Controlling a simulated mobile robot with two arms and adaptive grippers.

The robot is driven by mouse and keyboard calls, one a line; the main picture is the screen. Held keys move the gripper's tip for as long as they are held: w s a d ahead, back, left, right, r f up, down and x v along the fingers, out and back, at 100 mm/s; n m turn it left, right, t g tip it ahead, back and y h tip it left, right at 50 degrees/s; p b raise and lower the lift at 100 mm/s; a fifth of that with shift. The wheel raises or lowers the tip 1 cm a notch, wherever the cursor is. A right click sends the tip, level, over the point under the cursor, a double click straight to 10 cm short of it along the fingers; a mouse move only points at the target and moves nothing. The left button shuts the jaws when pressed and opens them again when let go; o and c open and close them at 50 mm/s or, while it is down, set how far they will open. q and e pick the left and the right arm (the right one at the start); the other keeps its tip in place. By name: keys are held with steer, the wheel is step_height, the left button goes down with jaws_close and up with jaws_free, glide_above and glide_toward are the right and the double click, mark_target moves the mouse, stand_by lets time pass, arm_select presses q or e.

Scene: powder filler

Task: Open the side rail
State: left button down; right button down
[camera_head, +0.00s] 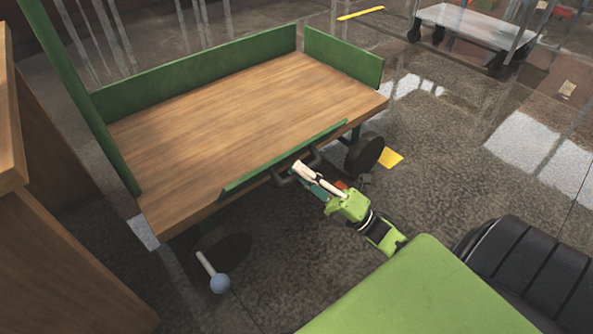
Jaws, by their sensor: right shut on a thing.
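The near side rail (285,157) is a thin green panel along the near edge of the cart's wooden deck (215,115). It looks folded down, with its upper edge close to deck level. A dark handle (289,179) sticks out below the rail. My right gripper (299,168) is at this handle, shut on it, with its white and green wrist reaching in from the lower right. The fingers partly hide the handle. My left gripper is not in view.
The cart's back rail (200,72) and right end rail (343,57) stand upright. A wooden cabinet (60,270) stands close at left. Open floor lies to the right.

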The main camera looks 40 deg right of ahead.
step_height(320, 180, down, 7)
steer(key=s+b, duration=0.1)
steer(key=b, duration=0.2)
steer(key=shift+s+r, duration=0.15)
steer(key=shift+d, duration=0.1)
stand_by(0.5)
steer(key=c, duration=2)
jaws_free()
steer(key=shift+c, duration=0.2)
